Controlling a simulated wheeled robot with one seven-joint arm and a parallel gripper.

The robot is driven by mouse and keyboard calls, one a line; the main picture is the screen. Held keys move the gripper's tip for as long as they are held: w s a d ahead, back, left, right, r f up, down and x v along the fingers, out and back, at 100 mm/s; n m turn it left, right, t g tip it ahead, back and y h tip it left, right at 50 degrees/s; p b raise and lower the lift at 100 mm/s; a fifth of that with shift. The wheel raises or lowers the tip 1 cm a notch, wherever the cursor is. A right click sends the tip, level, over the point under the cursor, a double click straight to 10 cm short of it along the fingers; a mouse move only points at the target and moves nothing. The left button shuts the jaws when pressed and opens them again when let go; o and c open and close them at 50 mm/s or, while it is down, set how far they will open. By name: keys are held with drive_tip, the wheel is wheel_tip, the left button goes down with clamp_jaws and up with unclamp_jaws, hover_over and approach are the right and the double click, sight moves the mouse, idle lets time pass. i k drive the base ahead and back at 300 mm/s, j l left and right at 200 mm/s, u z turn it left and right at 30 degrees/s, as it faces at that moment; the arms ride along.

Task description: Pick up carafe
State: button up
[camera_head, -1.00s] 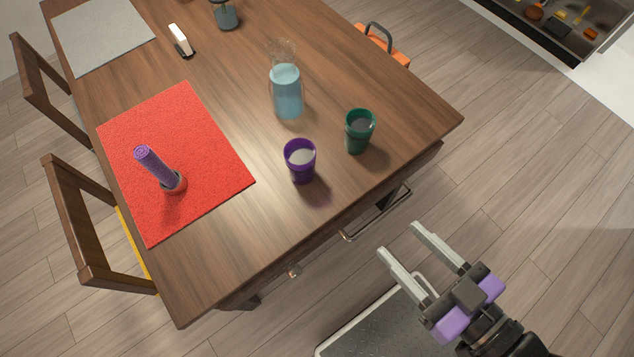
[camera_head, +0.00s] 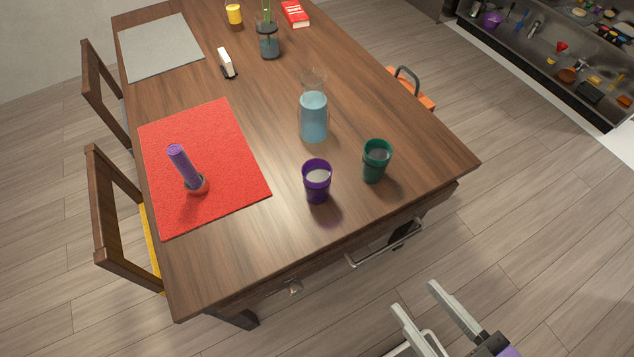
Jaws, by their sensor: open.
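The carafe (camera_head: 313,119) is a clear glass vessel with light blue contents and a flared clear neck. It stands upright on the wooden table (camera_head: 350,80), behind the purple and green cups. My gripper (camera_head: 415,296) is at the bottom right, its two pale fingers spread apart with nothing between them. It is off the table's near edge, over the floor, well apart from the carafe. The gripper's rear part is cut off by the frame.
A purple cup (camera_head: 317,181) and a green cup (camera_head: 376,161) stand in front of the carafe. A dark glass jar (camera_head: 268,42) stands farther back. Chairs (camera_head: 125,225) line the left side.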

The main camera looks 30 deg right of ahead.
sight(313, 111)
drive_tip(key=i+j, duration=0.1)
drive_tip(key=j, duration=0.4)
drive_tip(key=i+j, duration=0.1)
drive_tip(key=j, duration=0.4)
drive_tip(key=j+u, duration=0.1)
drive_tip(key=j, duration=0.4)
drive_tip(key=i+j, duration=0.2)
drive_tip(key=j, duration=0.3)
